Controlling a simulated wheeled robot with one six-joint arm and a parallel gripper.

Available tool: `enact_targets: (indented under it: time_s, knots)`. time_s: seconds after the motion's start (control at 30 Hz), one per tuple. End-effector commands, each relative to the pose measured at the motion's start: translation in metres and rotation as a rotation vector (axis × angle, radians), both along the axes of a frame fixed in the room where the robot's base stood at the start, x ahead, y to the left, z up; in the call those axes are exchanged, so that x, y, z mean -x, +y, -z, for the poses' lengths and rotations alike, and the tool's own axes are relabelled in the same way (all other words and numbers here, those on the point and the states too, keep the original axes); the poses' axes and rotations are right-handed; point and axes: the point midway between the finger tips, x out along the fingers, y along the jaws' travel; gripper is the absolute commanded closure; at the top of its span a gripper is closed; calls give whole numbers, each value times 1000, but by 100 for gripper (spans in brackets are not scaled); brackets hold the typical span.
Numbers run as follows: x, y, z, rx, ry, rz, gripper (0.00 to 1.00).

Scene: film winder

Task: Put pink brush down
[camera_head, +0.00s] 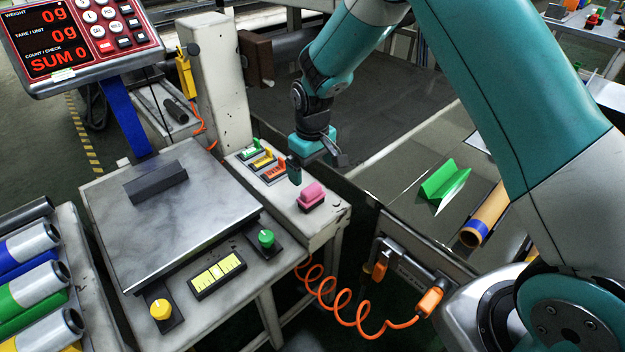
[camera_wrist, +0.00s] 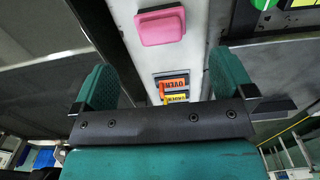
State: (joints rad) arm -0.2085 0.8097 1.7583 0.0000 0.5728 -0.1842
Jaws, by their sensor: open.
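The pink brush (camera_head: 311,195) sits on the right end of the white machine ledge, on a dark base. It also shows in the wrist view (camera_wrist: 160,26), beyond my gripper's fingers and apart from them. My gripper (camera_head: 300,172) is open and empty, just above and behind the brush in the head view. In the wrist view its two green fingers (camera_wrist: 160,88) stand wide apart with only the ledge and labels seen between them.
Green, yellow and orange labelled switches (camera_head: 263,160) stand on the ledge beside my gripper. A scale plate (camera_head: 215,225) with a dark block (camera_head: 156,181) lies left. An orange coiled cable (camera_head: 335,300) hangs in front. A green V-shaped piece (camera_head: 444,184) and brown roll (camera_head: 486,214) lie right.

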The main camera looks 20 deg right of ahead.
Motion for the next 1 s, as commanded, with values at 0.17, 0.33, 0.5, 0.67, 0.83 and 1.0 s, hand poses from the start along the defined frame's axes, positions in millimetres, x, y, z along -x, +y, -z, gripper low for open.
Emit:
enact_targets:
  time_s: [0.17,0.33,0.5,0.67,0.83,1.0]
  knots:
    - [1,1,-20,-3,-2,-1,0]
    - [25,11,-65,-51,-14,-21,0]
    - [91,30,-140,-153,-31,-69,0]
    - [172,41,-191,-247,-40,-127,0]
    - [249,46,-216,-321,-43,-184,0]
    - [290,47,-222,-357,-41,-217,0]
